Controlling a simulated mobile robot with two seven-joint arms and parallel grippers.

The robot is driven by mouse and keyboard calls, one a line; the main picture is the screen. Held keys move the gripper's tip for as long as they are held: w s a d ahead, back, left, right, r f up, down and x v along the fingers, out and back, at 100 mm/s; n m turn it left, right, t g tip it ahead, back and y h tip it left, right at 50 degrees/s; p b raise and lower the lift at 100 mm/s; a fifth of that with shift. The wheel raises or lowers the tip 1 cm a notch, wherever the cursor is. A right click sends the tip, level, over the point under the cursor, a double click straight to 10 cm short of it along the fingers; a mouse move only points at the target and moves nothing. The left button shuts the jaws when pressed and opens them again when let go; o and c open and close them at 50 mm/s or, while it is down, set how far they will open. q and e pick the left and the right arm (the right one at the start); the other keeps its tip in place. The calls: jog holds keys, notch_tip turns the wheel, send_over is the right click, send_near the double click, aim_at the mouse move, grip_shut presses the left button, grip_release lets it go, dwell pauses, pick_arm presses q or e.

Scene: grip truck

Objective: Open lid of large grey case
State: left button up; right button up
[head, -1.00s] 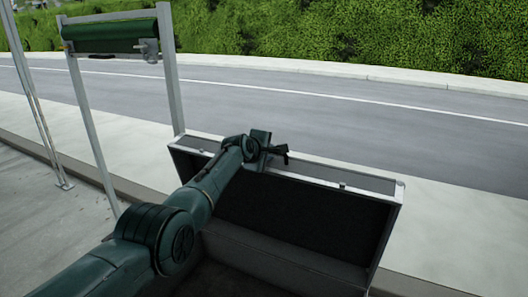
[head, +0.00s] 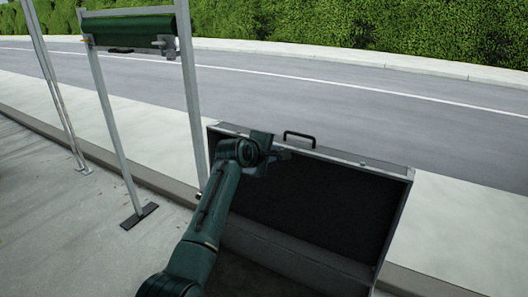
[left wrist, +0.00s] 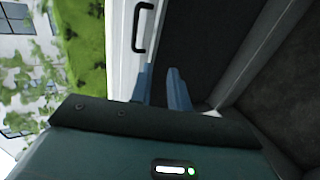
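The large grey case (head: 300,250) stands in front of me with its lid (head: 320,195) raised. The lid's dark inner face is turned toward me, and a black handle (head: 300,136) shows at its top edge. My left gripper (head: 284,154) is at the upper left part of the lid, on its inner side, just below the handle. Contact with the lid cannot be told. My right gripper is out of view.
A metal frame with a green roll (head: 130,32) stands left of the case, its foot (head: 139,215) on the pavement. A pole stands farther left. Beyond the case are a pale sidewalk, a road (head: 400,115) and a hedge.

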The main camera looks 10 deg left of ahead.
pick_arm(q)
jog(key=shift+v, duration=2.25)
